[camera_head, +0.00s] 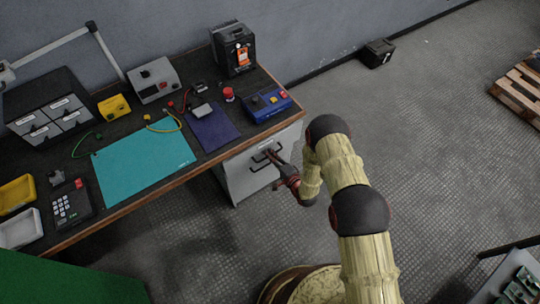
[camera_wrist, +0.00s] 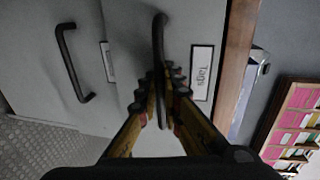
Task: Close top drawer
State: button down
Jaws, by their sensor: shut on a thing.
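The top drawer is in the grey cabinet (camera_head: 240,180) under the right end of the workbench. In the wrist view its pale front (camera_wrist: 185,30) carries a label reading "Tags" and a dark bar handle (camera_wrist: 159,35). My gripper (camera_head: 275,160) is at this handle. In the wrist view my gripper (camera_wrist: 160,85) has its two fingers closed around the handle bar. The lower drawer's dark handle (camera_wrist: 72,62) is free, left of the fingers. I cannot tell how far the top drawer stands out from the cabinet.
The wooden bench edge (camera_wrist: 235,50) runs close beside the drawer front. On the bench above are a blue device (camera_head: 267,105), a red button (camera_head: 229,94) and a dark blue mat (camera_head: 212,128). Open floor (camera_head: 440,140) lies right of my arm.

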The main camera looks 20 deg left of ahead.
aim_at(264, 148)
jog(key=shift+f, duration=0.1)
dwell(0.3)
jog(key=x, duration=0.1)
jog(key=b+x, duration=0.2)
jog(key=x, duration=0.1)
jog(key=shift+a+r, duration=0.15)
jog(key=shift+r, duration=0.1)
jog(key=shift+w+a+r, duration=0.1)
jog(key=shift+w+r, duration=0.1)
jog(key=c, duration=2.2)
grip_release()
jog(key=shift+a, duration=0.1)
jog(key=shift+c, duration=0.2)
jog(key=v, duration=1.2)
